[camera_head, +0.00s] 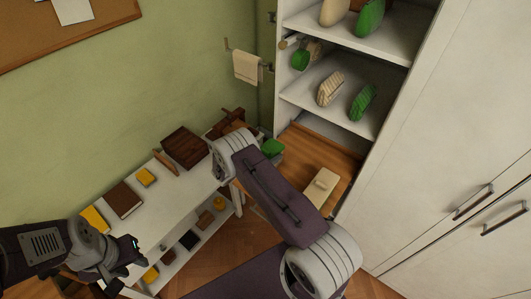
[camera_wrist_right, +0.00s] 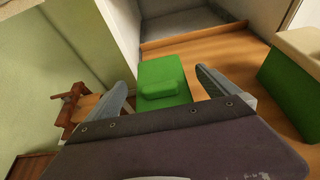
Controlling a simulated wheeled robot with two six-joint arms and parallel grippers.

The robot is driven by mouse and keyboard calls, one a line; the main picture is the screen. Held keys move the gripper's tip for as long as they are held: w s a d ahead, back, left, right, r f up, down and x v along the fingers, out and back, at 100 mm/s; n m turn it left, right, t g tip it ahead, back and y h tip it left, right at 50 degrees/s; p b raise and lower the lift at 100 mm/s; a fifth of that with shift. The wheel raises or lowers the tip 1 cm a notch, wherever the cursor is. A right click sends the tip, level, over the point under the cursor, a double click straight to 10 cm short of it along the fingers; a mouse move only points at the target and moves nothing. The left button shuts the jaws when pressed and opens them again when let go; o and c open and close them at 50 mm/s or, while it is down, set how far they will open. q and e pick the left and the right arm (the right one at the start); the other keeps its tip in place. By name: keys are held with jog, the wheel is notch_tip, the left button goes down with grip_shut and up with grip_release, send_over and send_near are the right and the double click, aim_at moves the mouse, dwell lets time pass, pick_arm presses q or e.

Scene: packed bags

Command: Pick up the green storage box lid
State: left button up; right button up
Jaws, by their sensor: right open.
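The green storage box lid (camera_wrist_right: 162,70) lies ahead of my right gripper, with a raised green block as its handle at the near side. It also shows in the head view, small and partly hidden behind my right arm (camera_head: 271,147). My right gripper (camera_wrist_right: 161,79) is open and empty, with one finger on each side of the lid in the picture; the gap to it is hard to judge. In the head view my right gripper's fingers are hidden behind its wrist. My left gripper (camera_head: 130,247) is over the white table's near end; its fingers are too small to read.
A green box with a cream lid (camera_wrist_right: 300,48) stands right of the green lid on the wooden surface (camera_wrist_right: 225,52). An open cabinet (camera_head: 345,52) rises behind. The white table (camera_head: 160,202) with books and a dark wooden box (camera_head: 185,148) stands to the left.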

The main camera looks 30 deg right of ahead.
jog(key=shift+a, duration=0.1)
jog(key=c, duration=1.4)
jog(key=shift+r, duration=0.1)
